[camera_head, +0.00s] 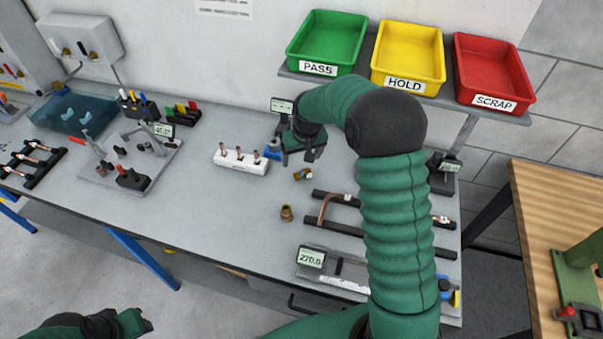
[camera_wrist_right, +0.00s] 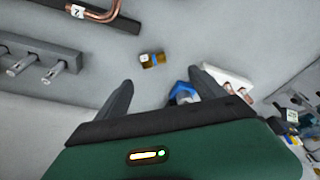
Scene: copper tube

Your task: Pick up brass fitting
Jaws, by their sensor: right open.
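One brass fitting (camera_head: 303,174) lies on the grey bench, just in front of my right gripper. In the right wrist view a brass fitting with a blue band (camera_wrist_right: 152,58) lies beyond the fingertips, roughly between them and apart from them. A second brass fitting (camera_head: 286,213) stands nearer the bench's front edge in the head view. My right gripper (camera_head: 303,156) is open and empty above the bench; its two dark fingers also show in the right wrist view (camera_wrist_right: 160,88). My left gripper (camera_head: 138,321) is low at the left, off the bench; its jaw state is unclear.
A white block with copper pieces (camera_head: 241,162) and a blue item (camera_head: 272,150) are left of the right gripper. A rack with copper tube (camera_head: 322,210) and a scale (camera_head: 312,258) lie to the right and front. Green, yellow and red bins (camera_head: 408,60) sit on a shelf behind.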

